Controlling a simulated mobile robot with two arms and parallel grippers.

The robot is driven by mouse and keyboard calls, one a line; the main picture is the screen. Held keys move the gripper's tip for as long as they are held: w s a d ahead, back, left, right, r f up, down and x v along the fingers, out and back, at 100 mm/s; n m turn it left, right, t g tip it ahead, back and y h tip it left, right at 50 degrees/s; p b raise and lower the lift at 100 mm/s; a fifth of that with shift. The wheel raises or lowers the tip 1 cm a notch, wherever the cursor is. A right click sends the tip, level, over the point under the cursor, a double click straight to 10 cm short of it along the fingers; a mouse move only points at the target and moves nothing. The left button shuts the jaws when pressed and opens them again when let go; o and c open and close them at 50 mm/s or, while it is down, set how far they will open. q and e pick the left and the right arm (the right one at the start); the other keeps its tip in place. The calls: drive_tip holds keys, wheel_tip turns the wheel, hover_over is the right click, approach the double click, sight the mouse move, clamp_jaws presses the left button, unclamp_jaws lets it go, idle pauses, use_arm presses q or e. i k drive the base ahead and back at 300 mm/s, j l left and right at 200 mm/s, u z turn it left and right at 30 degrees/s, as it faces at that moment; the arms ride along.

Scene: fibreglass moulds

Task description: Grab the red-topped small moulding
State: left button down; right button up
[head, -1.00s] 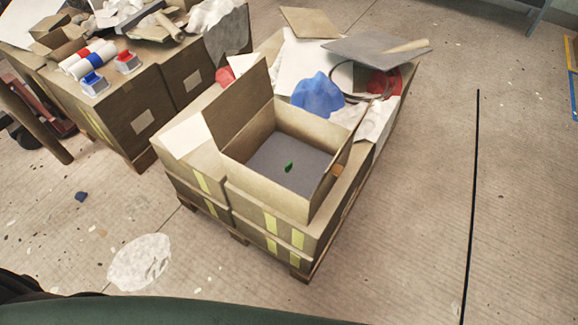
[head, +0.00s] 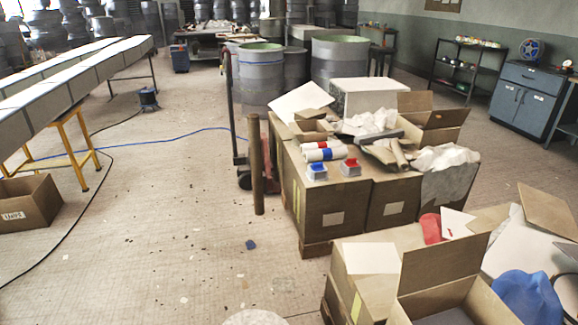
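The small moulding with a red top (head: 350,167) has a pale grey body. It stands near the front edge of the cardboard boxes in the middle of the head view. A similar small moulding with a blue top (head: 317,170) stands just to its left. Neither of my grippers shows in the head view.
Box stacks carry the clutter, with an open carton (head: 440,270) nearer at lower right. A brown post (head: 256,165) stands left of the stack. The floor (head: 170,230) on the left is mostly clear.

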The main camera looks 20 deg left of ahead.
sight(349, 167)
drive_tip(key=u, duration=0.15)
drive_tip(key=z, duration=0.55)
drive_tip(key=i+j+z, duration=0.2)
drive_tip(key=j+z, duration=0.25)
drive_tip(key=i+j+z, duration=0.15)
drive_tip(key=z, duration=0.25)
drive_tip(key=j+z, duration=0.45)
